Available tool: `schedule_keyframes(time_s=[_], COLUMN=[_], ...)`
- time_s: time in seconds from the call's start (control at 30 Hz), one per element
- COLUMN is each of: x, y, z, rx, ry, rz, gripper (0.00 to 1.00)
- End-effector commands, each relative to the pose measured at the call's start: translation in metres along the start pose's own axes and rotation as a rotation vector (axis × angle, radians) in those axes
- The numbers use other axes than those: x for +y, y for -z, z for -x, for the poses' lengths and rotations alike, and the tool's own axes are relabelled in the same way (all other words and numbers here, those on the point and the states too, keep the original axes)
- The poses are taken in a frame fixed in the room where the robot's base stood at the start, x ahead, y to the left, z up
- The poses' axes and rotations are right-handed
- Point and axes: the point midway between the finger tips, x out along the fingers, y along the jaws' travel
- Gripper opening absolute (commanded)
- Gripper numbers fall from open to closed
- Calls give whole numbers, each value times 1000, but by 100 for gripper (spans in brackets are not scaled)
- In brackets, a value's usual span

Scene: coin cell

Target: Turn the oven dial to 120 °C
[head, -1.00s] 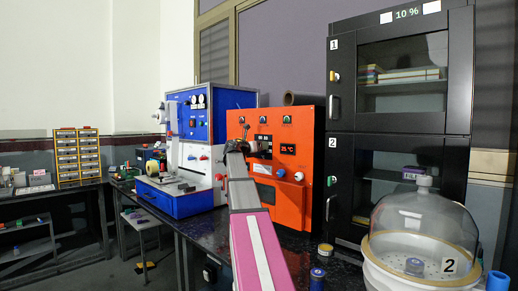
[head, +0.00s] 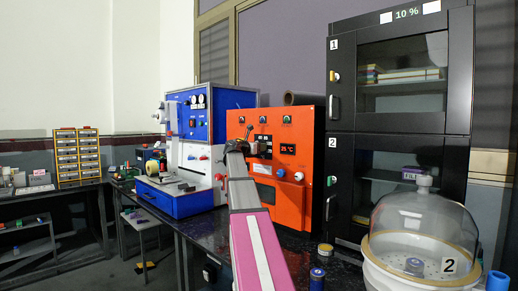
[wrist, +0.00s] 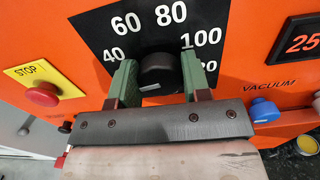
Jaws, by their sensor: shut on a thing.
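The orange oven (head: 292,200) stands on the bench in the head view, with a red display reading 25 °C (head: 288,149). In the wrist view, the black dial (wrist: 158,72) sits on a black scale plate (wrist: 105,30) marked 40, 60, 80, 100 and a partly hidden number ending in 20. A small pale mark shows low on the dial's face. My gripper (wrist: 160,78) has its green fingers on either side of the dial and is shut on it. In the head view, my arm hides the dial.
A red stop button on a yellow plate (wrist: 42,94) is left of the dial. A blue knob by the VACUUM label (wrist: 263,110) is at right. A blue-and-white machine (head: 190,150) stands left of the oven, a black cabinet (head: 400,130) right. A glass dome (head: 425,225) is in front.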

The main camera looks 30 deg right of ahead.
Motion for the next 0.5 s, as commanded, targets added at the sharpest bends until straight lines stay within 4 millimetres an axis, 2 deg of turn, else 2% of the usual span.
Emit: schedule_keyframes(time_s=[0.5], x=[-2], y=[0], z=[0], rx=[1], ry=[1], rz=[-487], gripper=[20])
